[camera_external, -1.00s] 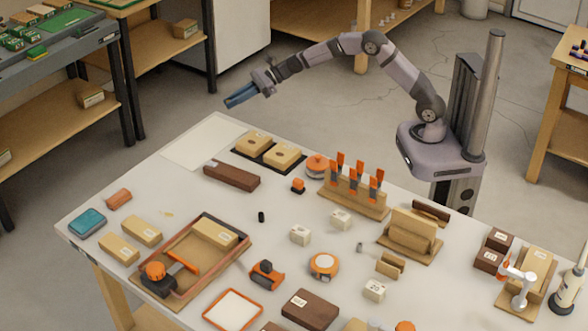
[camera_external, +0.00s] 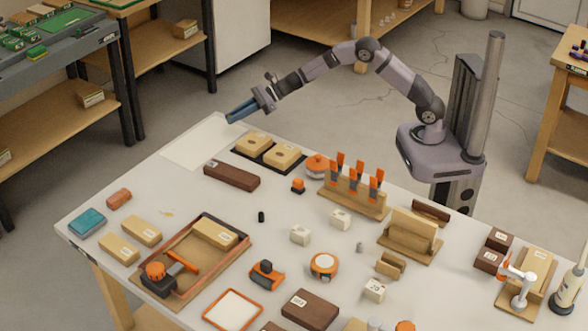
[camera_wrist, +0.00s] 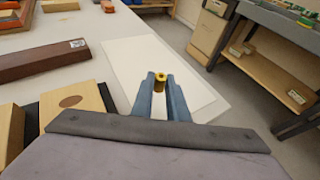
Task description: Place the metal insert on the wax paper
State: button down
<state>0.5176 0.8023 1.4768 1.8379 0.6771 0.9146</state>
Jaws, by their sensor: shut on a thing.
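My gripper (camera_external: 236,114) is over the far corner of the bench, above the back edge of the white wax paper (camera_external: 197,143). In the wrist view its two blue fingers (camera_wrist: 160,95) are shut on a small brass-coloured metal insert (camera_wrist: 160,80), held at the fingertips. The wax paper (camera_wrist: 125,57) lies flat beneath and beyond the insert in that view. The gap between insert and paper is hard to judge. The insert cannot be made out in the external view.
Two wooden blocks on a black tray (camera_external: 268,153) and a dark brown block (camera_external: 231,176) lie close to the paper. The paper's visible surface is bare. An orange-tipped tool rack (camera_external: 354,195) stands toward the arm's base. Shelving (camera_wrist: 250,60) stands beyond the bench edge.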

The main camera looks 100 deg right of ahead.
aim_at(236, 131)
jog(key=shift+f, duration=1.75)
jog(key=shift+f+b, duration=0.2)
jog(key=shift+b, duration=0.1)
jog(key=c, duration=1.7)
grip_release()
jog(key=shift+r, duration=0.15)
jog(key=shift+r+p, duration=0.15)
jog(key=shift+p, duration=0.2)
jog(key=shift+s+d, duration=0.1)
jog(key=shift+s, duration=0.25)
jog(key=b+v, duration=0.1)
jog(key=v, duration=1)
jog(key=shift+s+r+b, duration=0.15)
jog(key=shift+b, duration=0.2)
